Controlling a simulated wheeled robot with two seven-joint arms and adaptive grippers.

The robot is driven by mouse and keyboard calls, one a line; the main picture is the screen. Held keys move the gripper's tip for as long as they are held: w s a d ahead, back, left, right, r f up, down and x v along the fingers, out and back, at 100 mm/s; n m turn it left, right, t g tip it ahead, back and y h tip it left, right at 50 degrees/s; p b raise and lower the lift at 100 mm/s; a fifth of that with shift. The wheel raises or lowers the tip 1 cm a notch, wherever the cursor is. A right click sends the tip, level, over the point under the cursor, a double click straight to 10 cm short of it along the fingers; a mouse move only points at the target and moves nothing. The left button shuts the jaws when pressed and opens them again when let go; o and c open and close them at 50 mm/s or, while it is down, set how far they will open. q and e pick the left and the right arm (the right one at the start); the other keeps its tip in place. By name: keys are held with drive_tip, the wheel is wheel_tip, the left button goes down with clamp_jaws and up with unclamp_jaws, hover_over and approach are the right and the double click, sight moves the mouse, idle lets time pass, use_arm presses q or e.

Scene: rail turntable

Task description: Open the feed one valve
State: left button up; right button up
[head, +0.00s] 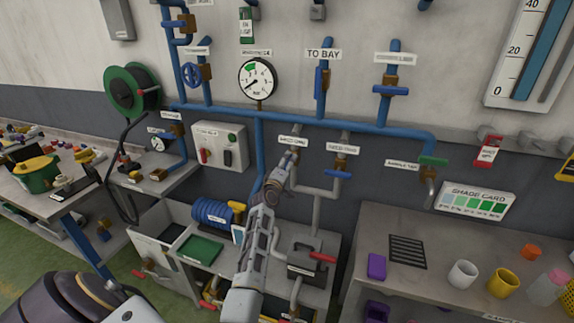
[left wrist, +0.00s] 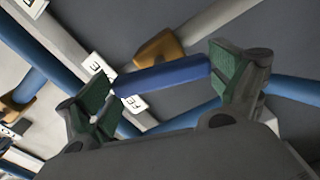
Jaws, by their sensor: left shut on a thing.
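The feed one valve sits at the top of the left grey pipe, below its white label (head: 292,141). My left gripper (head: 289,162) reaches up to it from below and hides most of it in the head view. In the left wrist view, the valve's blue handle (left wrist: 165,77) lies between the two green-padded fingers of the left gripper (left wrist: 160,82), its ends at the pads. The valve's brass body (left wrist: 160,50) is just behind the handle. The left gripper is shut on this handle. My right gripper is in neither view.
The feed two valve's blue handle (head: 338,173) is close on the right, set crosswise. A pressure gauge (head: 258,79) hangs above on the blue pipe (head: 215,111). A switch box (head: 220,147) is to the left. A bench (head: 440,238) with cups stands right.

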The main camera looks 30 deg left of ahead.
use_arm(q)
drive_tip(key=shift+n, duration=0.9)
drive_tip(key=o, duration=0.7)
drive_tip(key=shift+s, duration=0.1)
drive_tip(key=v, duration=0.7)
drive_tip(key=shift+s, duration=0.15)
idle(0.4)
